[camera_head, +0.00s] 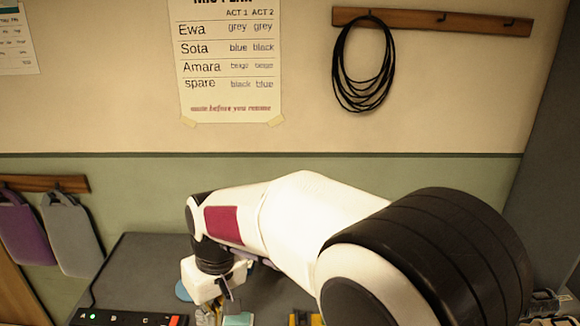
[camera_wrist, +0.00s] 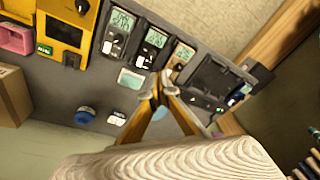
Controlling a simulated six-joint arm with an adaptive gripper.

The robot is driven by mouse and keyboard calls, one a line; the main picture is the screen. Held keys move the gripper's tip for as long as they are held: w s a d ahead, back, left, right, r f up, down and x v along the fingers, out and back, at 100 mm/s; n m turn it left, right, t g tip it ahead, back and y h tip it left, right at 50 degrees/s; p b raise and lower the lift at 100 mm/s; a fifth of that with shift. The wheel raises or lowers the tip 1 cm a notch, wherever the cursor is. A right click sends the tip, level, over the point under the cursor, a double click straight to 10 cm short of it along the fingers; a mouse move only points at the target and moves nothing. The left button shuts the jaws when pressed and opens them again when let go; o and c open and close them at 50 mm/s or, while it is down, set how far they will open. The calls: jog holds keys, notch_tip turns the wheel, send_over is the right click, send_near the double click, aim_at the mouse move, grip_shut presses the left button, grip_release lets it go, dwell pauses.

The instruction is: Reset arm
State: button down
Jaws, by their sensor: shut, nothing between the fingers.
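My gripper (camera_wrist: 160,82) is in the middle of the wrist view, its fingertips together and nothing between them. It is over the dark grey desk (camera_wrist: 100,75). In the head view my white arm reaches left across the desk (camera_head: 135,265), and my gripper (camera_head: 229,293) points down near the front edge of the picture. Part of the desk is hidden behind my arm.
Several small devices with displays (camera_wrist: 155,40) stand in a row near the fingertips, beside a yellow unit (camera_wrist: 66,25). A dark box (camera_wrist: 208,82) and a blue round knob (camera_wrist: 86,115) are near. A black strip with a green light (camera_head: 122,318) lies front left.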

jog(key=s+d+r+m+t, duration=0.1)
jog(key=s+d+r+m, duration=0.1)
jog(key=s+d, duration=0.4)
jog(key=s+d+r+m+t+h, duration=0.1)
jog(key=s+d, duration=0.5)
jog(key=d, duration=0.9)
jog(key=s+d+r+m+t, duration=0.3)
jog(key=s+d+r+m, duration=0.2)
jog(key=d, duration=0.6)
jog(key=shift+s+r+h, duration=0.4)
jog(key=shift+r, duration=0.35)
